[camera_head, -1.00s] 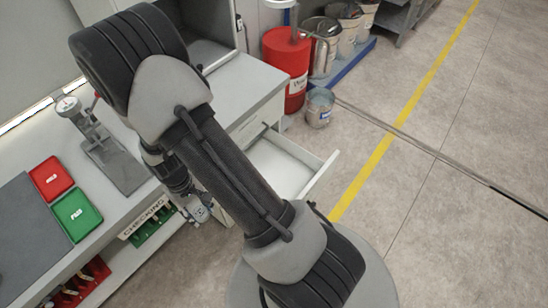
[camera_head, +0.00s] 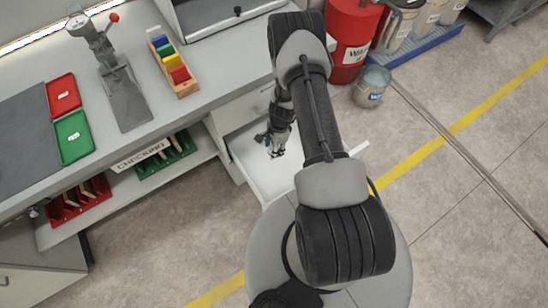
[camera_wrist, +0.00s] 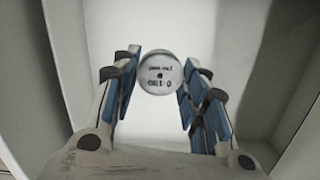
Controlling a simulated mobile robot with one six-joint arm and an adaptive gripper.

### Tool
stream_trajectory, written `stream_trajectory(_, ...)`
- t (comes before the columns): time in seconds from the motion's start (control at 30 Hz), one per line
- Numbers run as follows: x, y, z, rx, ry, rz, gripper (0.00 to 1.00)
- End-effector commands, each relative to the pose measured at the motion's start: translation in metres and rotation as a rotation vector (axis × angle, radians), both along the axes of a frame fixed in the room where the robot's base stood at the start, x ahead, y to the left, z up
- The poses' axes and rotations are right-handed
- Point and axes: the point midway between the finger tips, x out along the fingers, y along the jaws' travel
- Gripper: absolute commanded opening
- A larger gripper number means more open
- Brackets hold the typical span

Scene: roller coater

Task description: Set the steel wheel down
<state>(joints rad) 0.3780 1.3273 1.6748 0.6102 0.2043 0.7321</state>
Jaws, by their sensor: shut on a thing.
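The steel wheel (camera_wrist: 161,73) is a small round grey disc with dark print on its face. In the wrist view it sits between the blue-padded fingers of my gripper (camera_wrist: 160,85), which is shut on it. Behind it are the white floor and walls of the open drawer (camera_wrist: 158,30). In the head view my gripper (camera_head: 276,150) points down over the open white drawer (camera_head: 262,180). The wheel is too small to make out there. I cannot tell whether the wheel touches the drawer floor.
The bench (camera_head: 190,112) bears a press-like stand (camera_head: 125,95), a block rack (camera_head: 172,65), a red tray (camera_head: 63,94) and a green tray (camera_head: 74,137). A red barrel (camera_head: 352,40) and a metal bucket (camera_head: 371,87) stand right of the drawer.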

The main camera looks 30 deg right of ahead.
Motion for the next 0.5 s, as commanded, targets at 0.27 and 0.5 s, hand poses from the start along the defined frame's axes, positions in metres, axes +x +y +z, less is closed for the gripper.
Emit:
stream_trajectory(0.27,-0.001,0.001,-0.082,0.0,0.001,0.004,0.14)
stream_trajectory(0.5,0.0,0.001,-0.115,0.0,-0.001,0.007,0.14)
